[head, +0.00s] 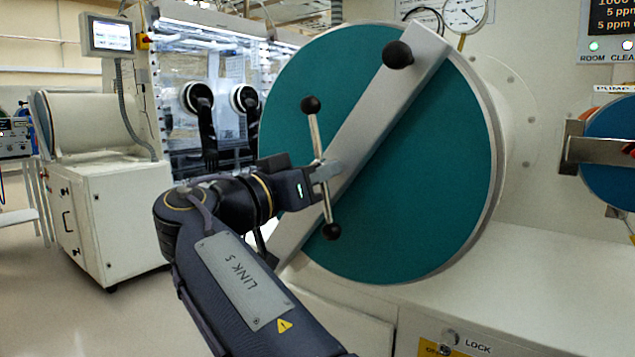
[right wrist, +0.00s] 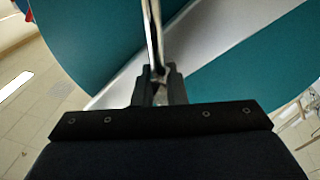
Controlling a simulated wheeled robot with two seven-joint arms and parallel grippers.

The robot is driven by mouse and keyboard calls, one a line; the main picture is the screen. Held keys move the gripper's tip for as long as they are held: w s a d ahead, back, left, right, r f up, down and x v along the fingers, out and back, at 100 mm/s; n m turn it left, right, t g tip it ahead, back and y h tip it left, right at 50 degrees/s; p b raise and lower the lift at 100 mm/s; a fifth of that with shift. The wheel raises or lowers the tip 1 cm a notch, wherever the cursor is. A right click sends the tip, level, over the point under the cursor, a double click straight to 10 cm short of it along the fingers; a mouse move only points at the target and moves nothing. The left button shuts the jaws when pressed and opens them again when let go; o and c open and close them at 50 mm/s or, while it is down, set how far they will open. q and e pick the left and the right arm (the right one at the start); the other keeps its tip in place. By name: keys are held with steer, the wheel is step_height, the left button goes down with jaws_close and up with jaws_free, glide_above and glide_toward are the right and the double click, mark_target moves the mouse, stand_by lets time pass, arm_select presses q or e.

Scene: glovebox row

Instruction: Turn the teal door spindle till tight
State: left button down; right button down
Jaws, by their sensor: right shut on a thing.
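The teal round door (head: 420,180) closes the end of a pale cylinder in the head view. A grey bar (head: 375,120) runs diagonally across it, with a black knob at its upper end. The spindle (head: 316,135) is a thin metal rod with a black ball at each end, standing steeply, slightly tilted, in front of the bar. My right gripper (head: 325,170) is shut on the spindle near its middle. In the right wrist view the rod (right wrist: 153,40) runs up from between the fingers (right wrist: 160,88). My left gripper is not in view.
A second, blue door (head: 610,150) with its own bar is at the right edge. A white ledge with a lock switch (head: 449,338) lies below the teal door. A glovebox (head: 215,90) with black gloves and a white cabinet (head: 105,215) stand at the left.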

steer(key=m+g, duration=0.1)
steer(key=m, duration=0.7)
steer(key=shift+w+a+g+y, duration=0.1)
steer(key=shift+g+y, duration=0.3)
steer(key=shift+m, duration=0.5)
steer(key=c, duration=1.5)
jaws_free()
steer(key=shift+c, duration=0.2)
steer(key=p+v, duration=0.2)
steer(key=v, duration=0.6)
